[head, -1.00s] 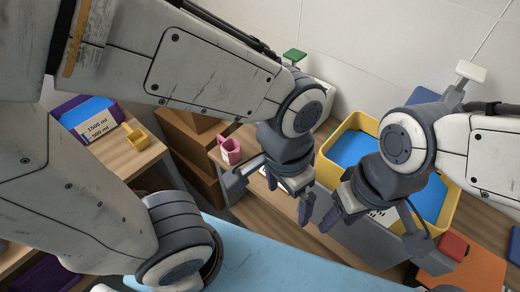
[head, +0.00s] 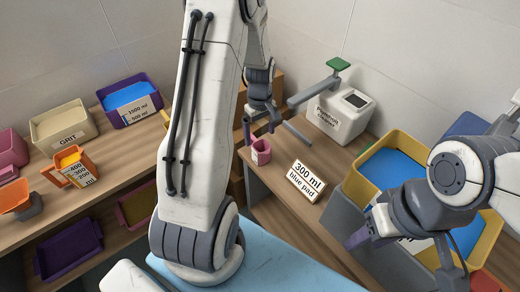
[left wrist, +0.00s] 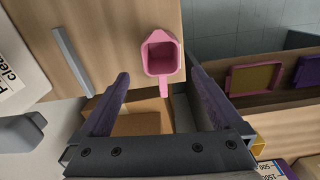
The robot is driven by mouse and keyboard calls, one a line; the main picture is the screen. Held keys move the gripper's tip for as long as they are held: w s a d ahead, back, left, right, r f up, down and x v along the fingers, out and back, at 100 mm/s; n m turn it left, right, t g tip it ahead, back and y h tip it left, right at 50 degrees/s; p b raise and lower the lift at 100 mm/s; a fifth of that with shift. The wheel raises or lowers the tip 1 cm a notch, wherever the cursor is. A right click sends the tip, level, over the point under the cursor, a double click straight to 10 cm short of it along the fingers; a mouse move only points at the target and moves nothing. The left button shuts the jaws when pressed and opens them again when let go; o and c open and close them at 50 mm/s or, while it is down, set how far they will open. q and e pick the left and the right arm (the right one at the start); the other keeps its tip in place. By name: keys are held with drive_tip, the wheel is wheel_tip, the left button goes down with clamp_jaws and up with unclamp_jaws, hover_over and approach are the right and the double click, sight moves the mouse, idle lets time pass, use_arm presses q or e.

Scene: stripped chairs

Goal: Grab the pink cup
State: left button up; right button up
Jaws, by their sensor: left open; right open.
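The pink cup (head: 261,151) stands on the wooden counter near its left end. In the left wrist view the pink cup (left wrist: 160,60) shows its open mouth, just beyond the fingertips and between their lines. My left gripper (head: 260,122) is open and empty, just above the cup in the head view; its fingers are small and partly hidden there. In the left wrist view its two purple-padded fingers (left wrist: 160,84) are wide apart, apart from the cup. My right gripper (head: 402,260) is open and empty, in front of the yellow bin at the right.
A yellow bin (head: 398,142) with blue contents is further right. A left shelf holds a grit bin (head: 63,125) and an orange measuring jug (head: 75,167).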

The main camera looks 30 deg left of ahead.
sight(260, 150)
use_arm(q)
wheel_tip(260, 150, down, 3)
drive_tip(key=shift+f, duration=0.15)
wheel_tip(260, 150, down, 4)
drive_tip(key=shift+s+p, duration=0.15)
drive_tip(key=shift+p, duration=0.35)
drive_tip(key=shift+f, duration=0.65)
drive_tip(key=c, duration=1.4)
drive_tip(key=shift+r, duration=0.15)
